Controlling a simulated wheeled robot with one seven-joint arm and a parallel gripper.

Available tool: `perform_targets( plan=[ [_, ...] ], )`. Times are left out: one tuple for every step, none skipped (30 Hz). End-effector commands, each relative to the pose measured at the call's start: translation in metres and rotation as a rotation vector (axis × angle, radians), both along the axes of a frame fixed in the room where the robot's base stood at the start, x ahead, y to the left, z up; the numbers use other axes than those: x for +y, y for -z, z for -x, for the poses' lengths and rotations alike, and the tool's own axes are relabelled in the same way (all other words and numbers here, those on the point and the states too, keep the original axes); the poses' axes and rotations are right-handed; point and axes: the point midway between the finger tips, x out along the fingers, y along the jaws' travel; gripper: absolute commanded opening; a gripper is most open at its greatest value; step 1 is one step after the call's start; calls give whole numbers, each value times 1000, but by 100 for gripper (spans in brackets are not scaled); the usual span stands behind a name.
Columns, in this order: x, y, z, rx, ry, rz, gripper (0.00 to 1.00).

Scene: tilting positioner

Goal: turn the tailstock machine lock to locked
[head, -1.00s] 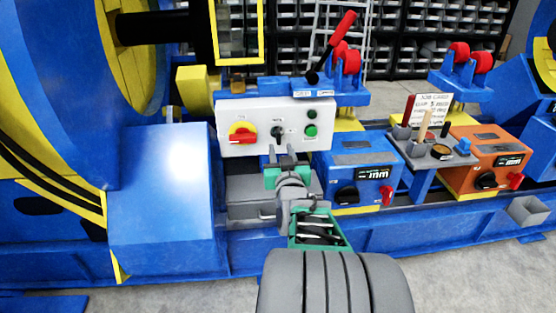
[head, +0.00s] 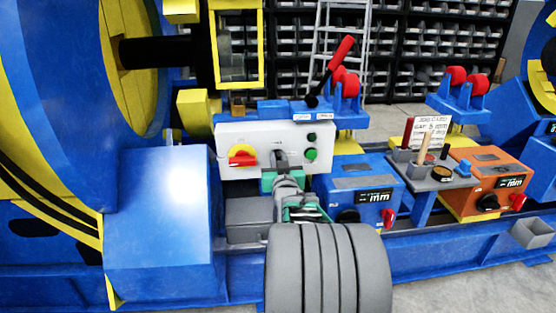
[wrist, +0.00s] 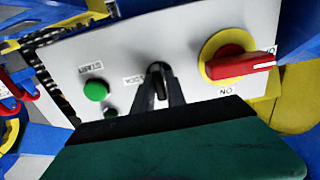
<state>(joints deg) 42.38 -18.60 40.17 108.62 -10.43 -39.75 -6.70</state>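The control panel (head: 230,160) is a white box; it also fills much of the wrist view (wrist: 215,35). A small black selector knob (wrist: 158,82) sits in its middle, beside a small label that I cannot read surely. My gripper (head: 281,160) is at the panel front, its two dark fingers on either side of the knob in the wrist view (wrist: 161,88). The fingers stand apart; I cannot tell whether they touch the knob. In the head view the gripper hides most of the knob.
A red rotary switch on a yellow disc (wrist: 228,62) is right of the knob in the wrist view. A green button (wrist: 96,90) is to its left. A red-handled lever (head: 338,60) rises above the panel. A blue box (head: 365,185) stands beside it.

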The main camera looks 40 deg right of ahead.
Motion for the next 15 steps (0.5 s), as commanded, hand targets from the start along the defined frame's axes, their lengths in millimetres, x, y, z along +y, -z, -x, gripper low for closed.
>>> perform_targets(
  plan=[
    [0,0,0,0,0,0,12],
    [0,0,0,0,0,0,9],
    [0,0,0,0,0,0,6],
    [0,0,0,0,0,0,3],
    [0,0,0,0,0,0,1],
    [0,0,0,0,0,0,0],
    [0,0,0,0,0,0,0],
    [0,0,0,0,0,0,0],
    [0,0,0,0,0,0,0],
    [0,0,0,0,0,0,0],
    [0,0,0,0,0,0,0],
    [0,0,0,0,0,0,0],
    [0,0,0,0,0,0,0],
    [0,0,0,0,0,0,0],
    [0,0,0,0,0,0,0]
  ],
)
